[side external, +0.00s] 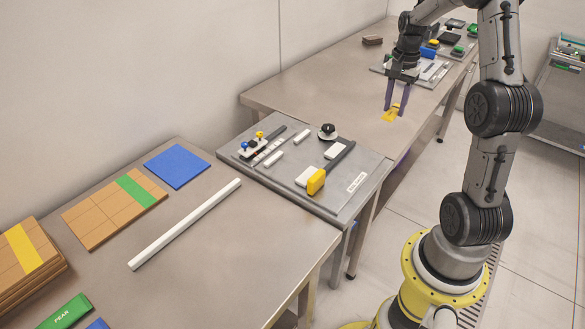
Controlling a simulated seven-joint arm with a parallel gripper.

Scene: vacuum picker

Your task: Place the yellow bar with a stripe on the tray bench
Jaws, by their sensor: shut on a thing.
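My gripper (396,108) is at the upper right, pointing down over the far bench (330,75). Its purple fingers are shut on a small yellow piece (389,116), likely the yellow bar. The piece is partly hidden by the fingers, and I cannot make out a stripe on it. I cannot tell whether it touches the bench top. A grey tray (372,172) lies in the middle, carrying several small parts and a white label. A second grey tray (433,78) lies on the far bench behind my gripper. I cannot tell which bench is the tray bench.
The near bench holds a white rod (186,224), a blue square (177,166) and tan boards (100,218). The far bench's left part is clear.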

